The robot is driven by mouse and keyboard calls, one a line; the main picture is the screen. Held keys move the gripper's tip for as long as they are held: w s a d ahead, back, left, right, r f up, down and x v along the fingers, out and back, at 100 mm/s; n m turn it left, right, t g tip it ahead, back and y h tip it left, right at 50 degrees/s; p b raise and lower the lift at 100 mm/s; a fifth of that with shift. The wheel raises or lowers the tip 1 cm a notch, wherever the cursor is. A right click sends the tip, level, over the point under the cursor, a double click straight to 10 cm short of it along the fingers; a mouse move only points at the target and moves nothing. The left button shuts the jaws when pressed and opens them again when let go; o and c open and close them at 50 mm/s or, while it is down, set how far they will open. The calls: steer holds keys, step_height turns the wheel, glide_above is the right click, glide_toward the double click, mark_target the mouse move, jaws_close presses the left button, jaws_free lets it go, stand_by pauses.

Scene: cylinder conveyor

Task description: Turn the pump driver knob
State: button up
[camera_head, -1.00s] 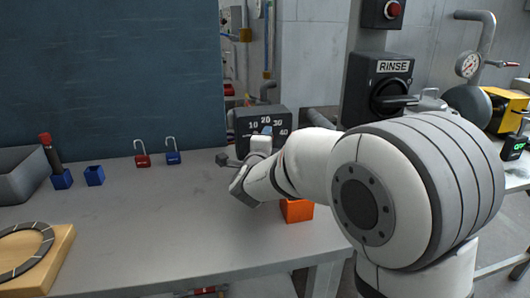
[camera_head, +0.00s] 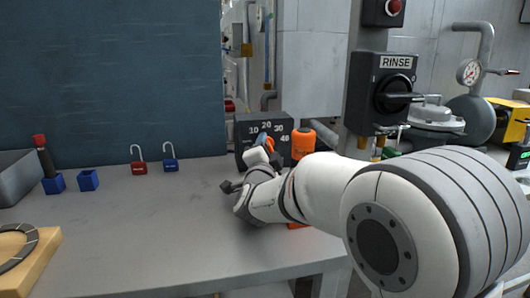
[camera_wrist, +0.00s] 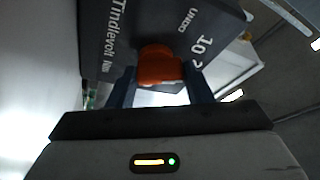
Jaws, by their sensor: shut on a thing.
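The pump driver is a dark box (camera_head: 244,127) with a 10 to 40 scale, standing at the back of the grey table. Its orange knob (camera_wrist: 159,66) sits between my two dark fingers in the wrist view, and white print shows on the box face around it. My gripper (camera_wrist: 160,84) is shut on the knob. In the head view my gripper (camera_head: 263,143) reaches the front of the box, and only a little orange shows there. My wrist and fingers cover much of the knob and the lower face. I cannot tell the knob's setting.
An orange bottle (camera_head: 303,146) stands just right of the box, close to my arm. A red padlock (camera_head: 138,167) and a blue padlock (camera_head: 171,164) stand to the left on the table (camera_head: 150,225). A RINSE switch (camera_head: 394,88) is mounted at the right.

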steer(key=o, duration=1)
steer(key=shift+r, duration=0.1)
